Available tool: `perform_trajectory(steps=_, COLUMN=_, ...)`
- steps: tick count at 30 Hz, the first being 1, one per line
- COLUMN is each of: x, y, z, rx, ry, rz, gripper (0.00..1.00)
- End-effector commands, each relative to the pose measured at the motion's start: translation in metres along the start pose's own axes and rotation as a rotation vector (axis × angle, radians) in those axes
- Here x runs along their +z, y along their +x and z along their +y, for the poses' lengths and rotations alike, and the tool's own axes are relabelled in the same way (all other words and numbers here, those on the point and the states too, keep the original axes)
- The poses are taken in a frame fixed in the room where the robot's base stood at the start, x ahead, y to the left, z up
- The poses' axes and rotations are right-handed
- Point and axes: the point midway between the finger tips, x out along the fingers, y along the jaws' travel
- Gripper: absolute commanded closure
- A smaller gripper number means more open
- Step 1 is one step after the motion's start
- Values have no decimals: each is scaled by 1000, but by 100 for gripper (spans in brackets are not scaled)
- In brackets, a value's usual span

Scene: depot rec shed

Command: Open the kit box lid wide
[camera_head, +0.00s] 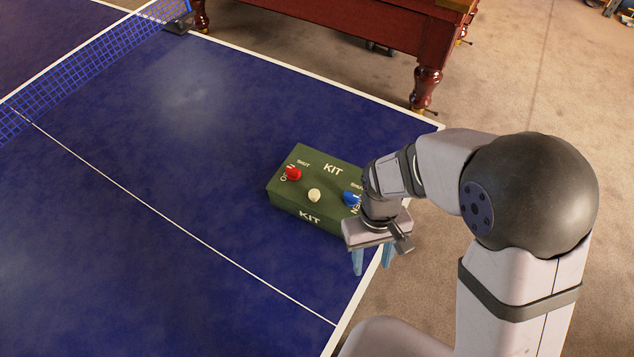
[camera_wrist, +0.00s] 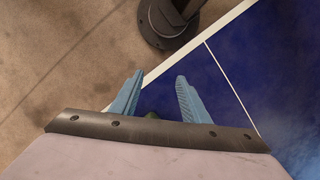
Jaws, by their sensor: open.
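The green kit box (camera_head: 320,170) sits on the blue table near its right edge, marked KIT on top and front. Its lid looks shut. On top are a red knob (camera_head: 293,173), a cream knob (camera_head: 314,195) and a blue knob (camera_head: 351,198), with SHUT lettering near the red one. My arm covers the box's right end and part of the lettering there. My gripper (camera_head: 373,262) is in front of the box's right end, over the table edge, fingers down, open and empty. In the wrist view my gripper (camera_wrist: 155,95) shows two blue fingers spread apart. A small green patch (camera_wrist: 152,115) shows between them.
The blue table-tennis table (camera_head: 150,200) has wide clear room left of the box. A net (camera_head: 75,75) crosses it at the far left. A wooden table with turned legs (camera_head: 370,40) stands behind. Brown floor lies to the right.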

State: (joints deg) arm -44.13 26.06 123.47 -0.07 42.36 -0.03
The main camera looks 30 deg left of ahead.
Motion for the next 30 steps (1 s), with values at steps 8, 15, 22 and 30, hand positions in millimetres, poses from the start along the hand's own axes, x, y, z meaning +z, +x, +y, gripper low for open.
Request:
perform_trajectory(steps=8, x=-116, y=-24, z=-68, rx=18, ry=-4, rz=99, gripper=58)
perform_trajectory(steps=15, x=-192, y=-95, z=-80, rx=-38, ry=253, rz=245, gripper=58)
perform_trajectory(steps=22, x=-194, y=-119, z=-81, rx=-68, ry=540, rz=227, gripper=58)
perform_trajectory(steps=30, x=-187, y=-118, z=-80, rx=-74, ry=713, rz=197, gripper=58)
